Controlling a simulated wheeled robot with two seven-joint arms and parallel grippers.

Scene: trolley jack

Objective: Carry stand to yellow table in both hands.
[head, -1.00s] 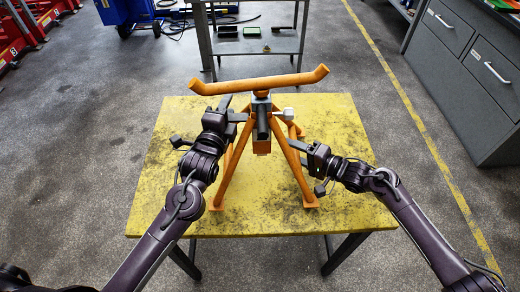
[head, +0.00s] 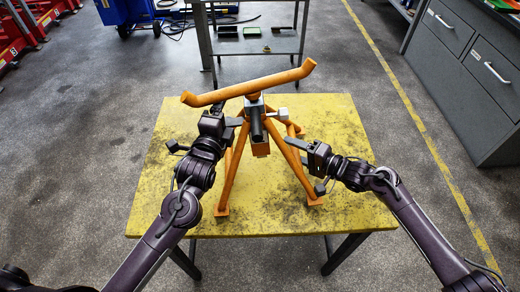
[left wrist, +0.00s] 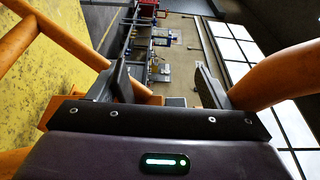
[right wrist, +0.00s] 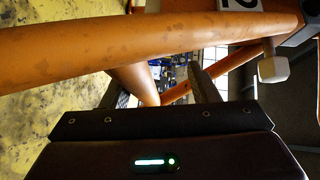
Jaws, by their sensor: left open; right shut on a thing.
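The orange stand (head: 232,171) is on the yellow table (head: 270,222), and its visible front feet appear to rest on the tabletop. Its curved top bar (head: 250,87) slants, with the left end nearer me. My left gripper (head: 228,112) is open at the stand's upper left, just below the bar. In the left wrist view, its fingers (left wrist: 160,85) are apart with no stand part clearly between them. My right gripper (head: 293,149) is shut on the stand at its right legs. In the right wrist view, an orange leg (right wrist: 150,40) crosses in front and partly hides the grip.
A grey metal trolley (head: 255,47) stands behind the table. A grey drawer cabinet (head: 470,75) is at the right, beside a yellow floor line (head: 415,118). Red equipment (head: 22,30) and a blue machine (head: 125,12) are at the back left. Bare tabletop shows around the stand.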

